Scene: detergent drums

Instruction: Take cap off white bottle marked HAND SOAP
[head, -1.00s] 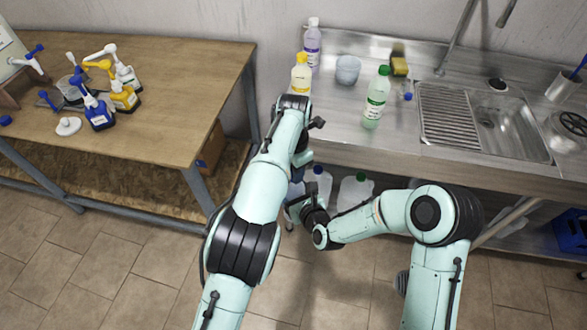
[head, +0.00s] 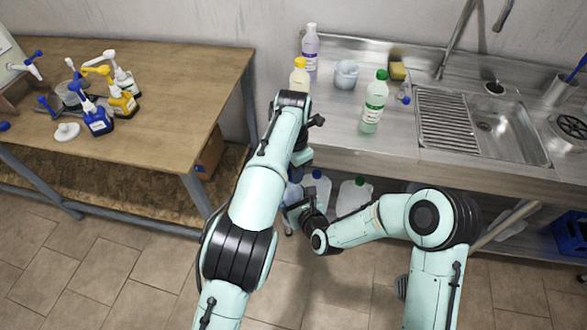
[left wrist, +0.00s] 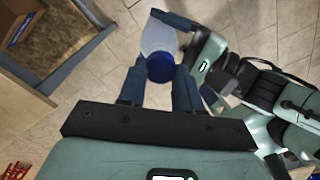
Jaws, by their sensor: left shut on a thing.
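My left gripper (left wrist: 158,85) is shut on a blue cap (left wrist: 160,68) in the left wrist view. A whitish, translucent bottle body (left wrist: 158,38) shows just beyond the cap. I cannot see its label, or whether the cap is still joined to it. My right gripper (left wrist: 195,60) reaches in beside this bottle from the right, with one finger across its far side; I cannot tell if it grips it. In the head view my left gripper is mostly hidden behind its arm, and my right gripper (head: 297,208) is low in front of the counter.
Pump bottles (head: 96,118) stand on the wooden table (head: 170,100) at left.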

